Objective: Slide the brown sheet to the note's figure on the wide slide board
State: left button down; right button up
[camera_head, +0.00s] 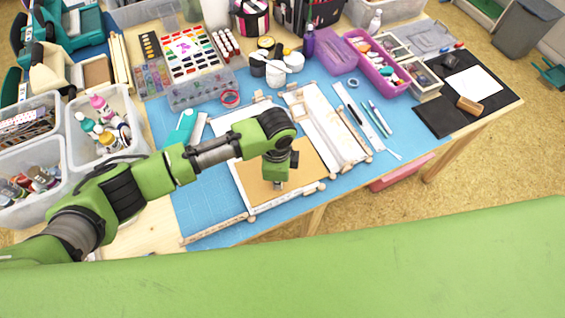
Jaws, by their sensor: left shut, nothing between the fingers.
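The brown sheet (311,167) lies flat on a white board with pale wooden rails (238,190), which I take to be the wide slide board. My left arm reaches over the board from the left and hides part of both. My left gripper (279,185) points down, shut and empty, over the sheet's near part. I cannot tell whether its tips touch the sheet. Any scale marks on the board are too small to read. A white paper (474,83) lies on a black panel at the right; I cannot tell whether it is the note. My right gripper is out of view.
A second white framed board (327,125) stands just right of the first. A blue mat (210,205) lies under both. Pens (380,118) and a purple tray (378,63) are to the right. Clear bins (100,125) stand at the left; paints and cups are behind.

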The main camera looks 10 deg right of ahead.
pick_arm(q)
jog(key=shift+s+d, duration=0.1)
jog(key=shift+s, duration=0.05)
jog(key=shift+s+d+p, duration=0.25)
jog(key=shift+p, duration=0.1)
dwell(0.5)
jog(key=shift+s+d+p, duration=0.2)
jog(key=shift+s+p, duration=0.05)
jog(key=shift+p, duration=0.15)
jog(key=shift+d, duration=0.1)
jog(key=shift+s+d+p, duration=0.15)
jog(key=shift+s+p, duration=0.1)
jog(key=shift+p, duration=0.05)
jog(key=shift+s, duration=0.15)
jog(key=shift+f, duration=0.1)
jog(key=shift+s, duration=0.1)
